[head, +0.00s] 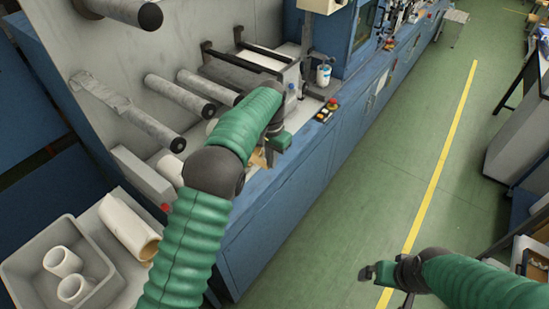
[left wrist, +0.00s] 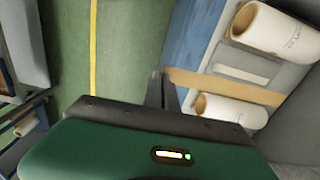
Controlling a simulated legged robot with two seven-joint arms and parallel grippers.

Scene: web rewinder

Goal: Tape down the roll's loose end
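My left gripper (left wrist: 163,88) is over the front edge of the machine bench, pointing down. In the left wrist view its dark fingers are close together at the end of a tan strip (left wrist: 225,87), which seems pinched there. The strip runs from the fingers across the bench between a white roll with a brown core (left wrist: 280,32) and a second white roll (left wrist: 232,111). In the head view only a bit of tan (head: 258,158) shows beside the gripper; my arm hides much of the rolls. My right gripper (head: 370,272) is over the green floor, away from the machine; its finger opening is unclear.
Grey rollers (head: 178,97) stick out from the machine's panel. A grey box with a red button (head: 140,175) stands nearby. At lower left are a cream roll (head: 130,226) and a grey bin (head: 28,272) with white cores. Push buttons (head: 328,109) sit on the bench edge.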

